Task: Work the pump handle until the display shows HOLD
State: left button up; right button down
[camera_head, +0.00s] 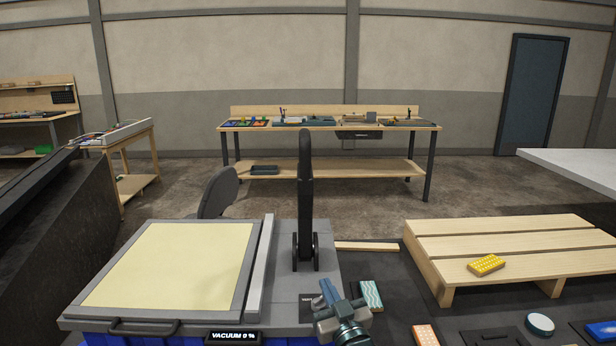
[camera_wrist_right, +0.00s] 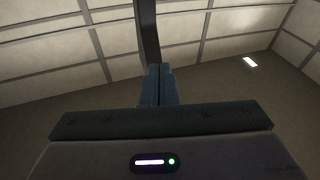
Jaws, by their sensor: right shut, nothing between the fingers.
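The pump handle (camera_head: 305,190) is a black lever standing upright on the grey console (camera_head: 325,262), pivoting between two dark brackets. The display (camera_head: 233,336) on the console's front edge reads VACUUM 0 %. My right gripper (camera_head: 326,288) is shut and empty, in front of the handle's base and slightly to its right, apart from it. Its closed fingers (camera_wrist_right: 158,84) show in the right wrist view, with a dark bar beyond them; I cannot tell whether that is the handle. My left gripper is not in view.
A pale yellow panel (camera_head: 170,265) in a grey frame lies left of the handle, beside a light bar (camera_head: 261,268). A patterned teal block (camera_head: 371,295) lies right of my gripper. A slatted wooden stand (camera_head: 510,250) bears a yellow block (camera_head: 486,265).

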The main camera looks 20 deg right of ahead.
aim_at(307, 161)
jog(key=w+r+m+t+h, duration=0.1)
jog(key=w+r+t, duration=0.1)
jog(key=r, duration=0.5)
jog(key=w+r+m+t+h, duration=0.1)
jog(key=r+t, duration=0.3)
jog(key=r, duration=0.3)
jog(key=shift+w+a+r+h, duration=0.25)
jog(key=shift+w+a+h, duration=0.05)
jog(key=shift+w+h, duration=0.1)
jog(key=p+x, duration=0.2)
jog(key=x, duration=0.2)
jog(key=p+x, duration=0.2)
jog(key=x, duration=0.2)
jog(key=w+f+p+x, duration=0.1)
jog(key=p+x, duration=0.1)
jog(key=x, duration=0.2)
jog(key=shift+w+d+f, duration=0.1)
jog(key=shift+w, duration=0.55)
jog(key=shift+w, duration=0.1)
